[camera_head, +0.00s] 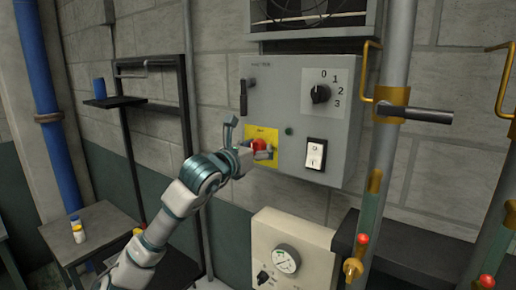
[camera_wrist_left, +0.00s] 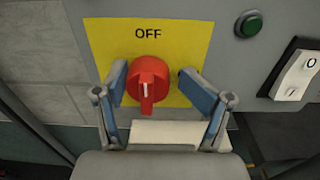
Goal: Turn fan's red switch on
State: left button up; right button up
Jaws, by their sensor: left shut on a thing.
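The fan's control box (camera_head: 292,97) is a grey panel on the wall. Its red switch (camera_head: 259,146) sits on a yellow plate (camera_head: 274,133) at the box's lower left. In the left wrist view the red switch (camera_wrist_left: 147,78) has its handle and white line vertical, below the word OFF. My left gripper (camera_head: 250,143) is at the switch and shut on it, with one finger on each side in the left wrist view (camera_wrist_left: 152,82). The fingers and wrist partly cover the switch and plate in the head view. My right gripper is not in view.
The box also carries a black numbered dial (camera_head: 320,93), a green button (camera_head: 289,131) and a white rocker switch (camera_head: 315,154). A vertical pipe with yellow handles (camera_head: 369,72) stands to the right. A gauge box (camera_head: 291,250) is below.

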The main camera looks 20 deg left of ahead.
pick_arm(q)
jog(key=shift+s, duration=0.1)
jog(key=c, duration=0.4)
jog(key=shift+a, duration=0.15)
jog(key=shift+c, duration=0.5)
jog(key=shift+a+f, duration=0.15)
jog(key=shift+a, duration=0.65)
jog(key=shift+c, duration=1)
jog(key=shift+d, duration=0.15)
jog(key=shift+s+d, duration=0.1)
jog(key=shift+d, duration=0.1)
jog(key=shift+m, duration=0.6)
jog(key=m, duration=0.5)
jog(key=shift+b, duration=0.3)
jog(key=m, duration=0.8)
jog(key=shift+d+f+m+p, duration=0.1)
jog(key=shift+f+m+p, duration=0.1)
jog(key=shift+m+p, duration=0.15)
jog(key=shift+f+m, duration=0.1)
jog(key=shift+m, duration=1.35)
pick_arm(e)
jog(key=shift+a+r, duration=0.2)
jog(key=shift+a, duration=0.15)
pick_arm(q)
jog(key=shift+f, duration=0.1)
